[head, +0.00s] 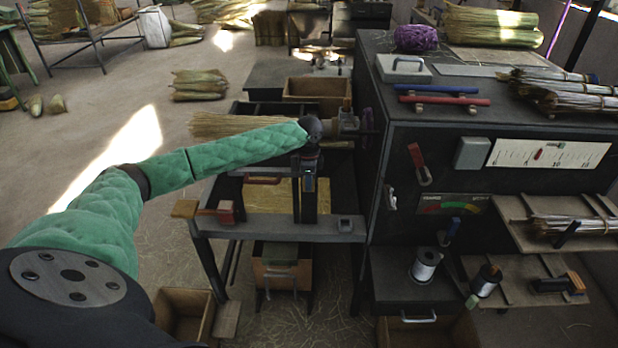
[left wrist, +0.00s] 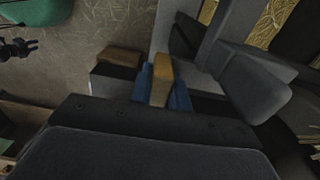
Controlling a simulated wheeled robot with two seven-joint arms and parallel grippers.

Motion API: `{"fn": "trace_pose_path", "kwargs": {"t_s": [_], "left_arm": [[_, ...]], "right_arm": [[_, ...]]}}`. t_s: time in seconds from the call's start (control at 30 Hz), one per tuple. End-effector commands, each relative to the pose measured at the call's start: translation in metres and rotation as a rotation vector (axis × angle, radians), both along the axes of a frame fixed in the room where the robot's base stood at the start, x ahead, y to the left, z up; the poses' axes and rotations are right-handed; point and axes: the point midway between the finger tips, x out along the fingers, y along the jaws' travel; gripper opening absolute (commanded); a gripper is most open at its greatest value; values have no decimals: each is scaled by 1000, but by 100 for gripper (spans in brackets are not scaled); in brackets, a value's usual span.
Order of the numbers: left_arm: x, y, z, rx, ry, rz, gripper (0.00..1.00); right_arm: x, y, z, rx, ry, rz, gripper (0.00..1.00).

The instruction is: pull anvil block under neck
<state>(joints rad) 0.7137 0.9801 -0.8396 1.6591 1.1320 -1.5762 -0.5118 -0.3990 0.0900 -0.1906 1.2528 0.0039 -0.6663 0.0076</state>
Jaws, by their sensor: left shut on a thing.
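My left gripper (head: 309,184) points down over the bench under my green-sleeved arm. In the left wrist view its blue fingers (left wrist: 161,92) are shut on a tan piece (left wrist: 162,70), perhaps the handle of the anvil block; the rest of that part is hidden. A large dark grey block (left wrist: 252,84) stands to the right of the fingers; I cannot tell whether it is the anvil block. A straw broom head (head: 228,125) lies behind my forearm. Its neck is mostly hidden by my wrist, near a dark metal clamp (head: 347,124). My right gripper is not in view.
A tall dark cabinet (head: 378,150) stands close on the right. An open wooden box (head: 190,298) is on the floor.

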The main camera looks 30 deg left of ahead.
Motion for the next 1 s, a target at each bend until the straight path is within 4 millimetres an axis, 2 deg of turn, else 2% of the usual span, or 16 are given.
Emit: {"fn": "trace_pose_path", "kwargs": {"t_s": [0.17, 0.2, 0.3, 0.6, 0.73, 0.83, 1.0], "left_arm": [[-2, -3, -3, -4, 6, -4, 0], [-2, -3, -3, -4, 7, -4, 20], [-2, -3, -3, -4, 6, -4, 40], [-1, -2, -2, -2, 3, -2, 40], [0, -2, 5, -2, 2, -2, 40], [0, -2, 18, -3, 1, -2, 40], [-1, -2, 43, -2, 2, -2, 40]], "right_arm": [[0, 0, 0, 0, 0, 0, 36], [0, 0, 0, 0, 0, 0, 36], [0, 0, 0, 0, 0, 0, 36], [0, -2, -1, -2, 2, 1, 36], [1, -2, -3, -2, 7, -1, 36], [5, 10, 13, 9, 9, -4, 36], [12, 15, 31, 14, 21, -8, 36]]}}
